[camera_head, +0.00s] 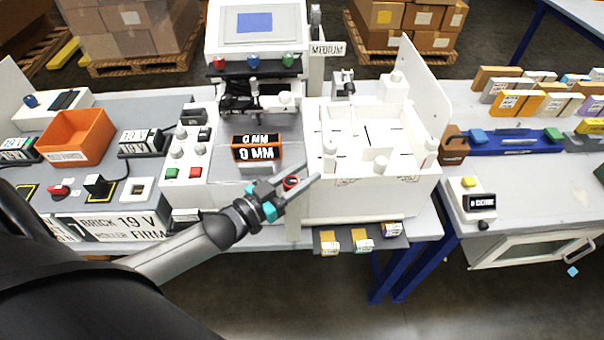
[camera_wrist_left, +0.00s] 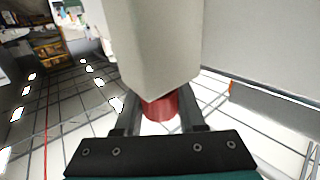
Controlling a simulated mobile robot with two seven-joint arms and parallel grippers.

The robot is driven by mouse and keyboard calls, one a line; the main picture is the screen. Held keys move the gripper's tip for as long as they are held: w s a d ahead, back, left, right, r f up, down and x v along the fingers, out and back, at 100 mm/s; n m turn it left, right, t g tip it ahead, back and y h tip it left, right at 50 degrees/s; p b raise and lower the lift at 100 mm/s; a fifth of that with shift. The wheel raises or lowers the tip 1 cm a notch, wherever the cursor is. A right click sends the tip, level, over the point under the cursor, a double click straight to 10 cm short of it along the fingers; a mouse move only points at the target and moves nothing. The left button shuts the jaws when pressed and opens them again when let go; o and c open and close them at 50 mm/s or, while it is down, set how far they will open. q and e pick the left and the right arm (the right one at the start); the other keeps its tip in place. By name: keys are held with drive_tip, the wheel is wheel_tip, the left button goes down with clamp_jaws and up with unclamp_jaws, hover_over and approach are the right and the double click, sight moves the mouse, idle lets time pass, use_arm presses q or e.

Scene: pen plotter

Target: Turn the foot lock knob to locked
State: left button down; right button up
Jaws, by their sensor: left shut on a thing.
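A red knob (camera_head: 291,183) with a dark rim shows between my left gripper's fingers in the head view, at the front of the bench beside the white plotter box (camera_head: 345,198). My left gripper (camera_head: 300,172) reaches in from the lower left and is shut on this knob. In the left wrist view the red knob (camera_wrist_left: 162,105) sits between the dark fingers, below a pale post (camera_wrist_left: 150,45) that hides its far part. I cannot read any lock mark on the knob or tell its turn position. My right gripper is not in view.
Small tagged blocks (camera_head: 361,241) lie on a low shelf to the right. Open floor lies in front of the bench.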

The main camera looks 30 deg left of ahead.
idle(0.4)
use_arm(q)
drive_tip(key=c, duration=0.5)
unclamp_jaws()
drive_tip(key=v, duration=1.5)
drive_tip(key=shift+a, duration=0.1)
